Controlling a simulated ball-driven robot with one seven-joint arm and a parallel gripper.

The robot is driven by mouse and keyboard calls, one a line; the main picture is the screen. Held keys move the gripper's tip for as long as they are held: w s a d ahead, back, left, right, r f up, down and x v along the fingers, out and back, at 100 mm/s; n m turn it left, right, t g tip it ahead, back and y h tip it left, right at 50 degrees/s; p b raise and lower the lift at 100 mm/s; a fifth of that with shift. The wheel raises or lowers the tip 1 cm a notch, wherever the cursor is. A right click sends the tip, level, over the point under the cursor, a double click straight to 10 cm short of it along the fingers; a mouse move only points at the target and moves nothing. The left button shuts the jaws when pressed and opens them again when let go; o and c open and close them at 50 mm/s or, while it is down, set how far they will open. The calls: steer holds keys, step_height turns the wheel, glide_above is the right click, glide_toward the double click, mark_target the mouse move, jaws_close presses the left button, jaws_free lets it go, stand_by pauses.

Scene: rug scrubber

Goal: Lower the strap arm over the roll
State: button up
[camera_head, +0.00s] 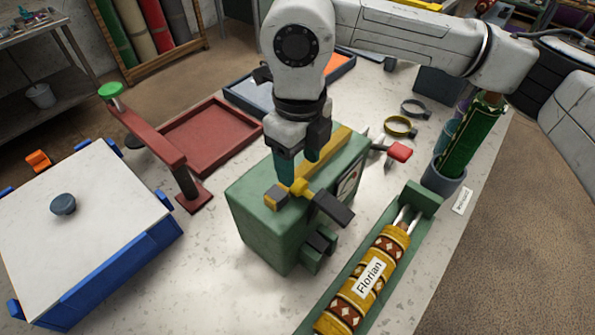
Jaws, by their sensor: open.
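The roll (376,272) is yellow with brown and cream bands and a "Florian" label, and lies in a long green trough (425,200) at the lower right. A green box-shaped machine (253,228) with a dial stands left of it. A yellow arm (300,187) with a dark grey end (333,209) sits on its top and looks like the strap arm; the end reaches toward the trough, not over the roll. My gripper (297,170) is open and points down just above this yellow arm. I cannot tell whether its fingers touch it.
A red stand (150,137) with a green knob and an empty red tray (210,137) are at left. A white-lidded blue bin (100,220) fills the lower left. A cup with a green roll (472,140) stands beyond the trough. Two ring clamps (400,126) lie behind the machine.

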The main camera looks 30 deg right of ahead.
mark_target(299, 182)
steer(key=shift+s+f+p, duration=0.1)
steer(key=shift+f+p, duration=0.4)
steer(key=shift+f, duration=2.2)
steer(key=shift+c, duration=0.2)
jaws_close()
